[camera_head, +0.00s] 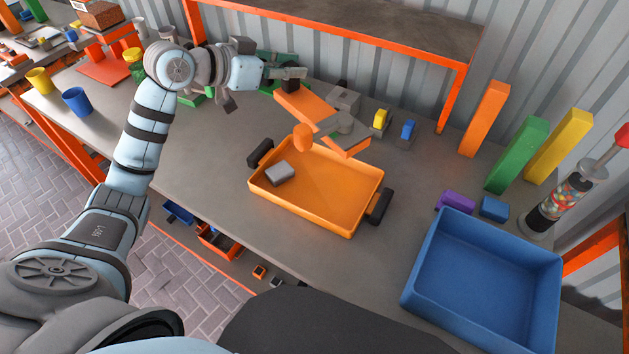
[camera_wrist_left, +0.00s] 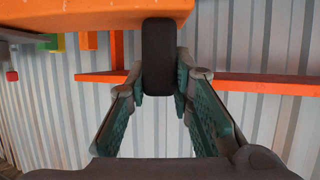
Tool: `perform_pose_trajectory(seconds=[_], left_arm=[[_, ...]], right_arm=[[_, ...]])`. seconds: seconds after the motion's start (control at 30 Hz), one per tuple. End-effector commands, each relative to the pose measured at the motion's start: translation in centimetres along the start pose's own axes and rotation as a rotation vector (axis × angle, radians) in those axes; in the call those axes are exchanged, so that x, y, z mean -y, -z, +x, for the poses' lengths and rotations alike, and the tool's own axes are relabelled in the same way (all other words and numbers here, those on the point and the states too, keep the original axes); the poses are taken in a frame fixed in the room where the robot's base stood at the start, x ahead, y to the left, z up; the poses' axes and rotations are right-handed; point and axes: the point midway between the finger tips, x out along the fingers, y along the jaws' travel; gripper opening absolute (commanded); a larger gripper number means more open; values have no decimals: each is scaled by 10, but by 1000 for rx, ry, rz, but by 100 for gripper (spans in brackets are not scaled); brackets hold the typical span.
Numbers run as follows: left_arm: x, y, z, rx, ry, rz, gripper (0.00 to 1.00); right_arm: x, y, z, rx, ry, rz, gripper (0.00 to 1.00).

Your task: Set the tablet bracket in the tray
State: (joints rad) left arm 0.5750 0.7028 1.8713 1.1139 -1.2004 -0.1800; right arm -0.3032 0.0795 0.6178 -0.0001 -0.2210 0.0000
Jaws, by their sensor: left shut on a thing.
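My left gripper (camera_head: 286,77) reaches over the back of the bench, past the orange tray. In the left wrist view its fingers (camera_wrist_left: 160,88) are shut on a black grip (camera_wrist_left: 158,50) at the end of an orange piece (camera_wrist_left: 70,14). In the head view this appears to be the tablet bracket (camera_head: 300,104), a long orange piece with a grey middle part, its far end over the tray's back edge. I cannot tell its exact height. The orange tray (camera_head: 309,217) has black side handles and holds a grey block (camera_head: 279,173). My right gripper is out of view.
A blue bin (camera_head: 483,308) stands at the right. Upright orange (camera_head: 484,118), green (camera_head: 516,154) and yellow (camera_head: 558,144) boards stand behind it. Small yellow (camera_head: 381,118) and blue (camera_head: 408,130) pieces sit behind the tray. An orange-edged shelf (camera_head: 360,33) overhangs the back.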

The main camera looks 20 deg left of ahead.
Motion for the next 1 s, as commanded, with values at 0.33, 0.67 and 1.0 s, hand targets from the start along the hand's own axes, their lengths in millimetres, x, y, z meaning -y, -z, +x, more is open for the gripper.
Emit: perform_pose_trajectory(seconds=[0.33, 0.67, 1.0], left_arm=[[-1, -103, 46, 4, 0, -5, 0], [-1, -160, 70, 0, -1, -3, 0], [-1, -178, 78, -2, 0, 1, 0]], right_arm=[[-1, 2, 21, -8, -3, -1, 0], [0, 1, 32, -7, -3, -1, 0], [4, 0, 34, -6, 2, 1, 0]])
